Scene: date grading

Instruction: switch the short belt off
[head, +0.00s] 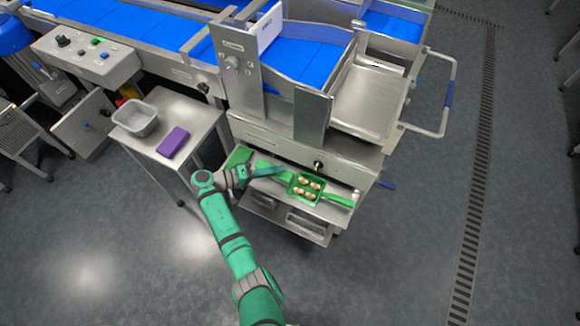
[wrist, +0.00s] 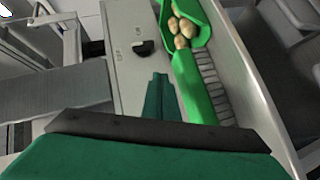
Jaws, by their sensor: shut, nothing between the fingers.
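The short blue belt (head: 305,58) runs inside a steel frame at the upper middle of the head view. On the steel front panel (head: 275,137) below it is a black rotary knob (head: 318,165). My gripper (head: 281,171) is at the front panel, left of the knob in the head view. In the wrist view its green fingers (wrist: 161,78) are together and empty, pointing toward the plate, apart from the knob.
A green scoop-like tray (head: 293,191) holding several dates (head: 304,184) lies on the ledge beside my gripper; it also shows in the wrist view (wrist: 196,85). A side table (head: 200,112) at left carries a grey tub (head: 135,119) and a purple block (head: 173,142). The floor in front is clear.

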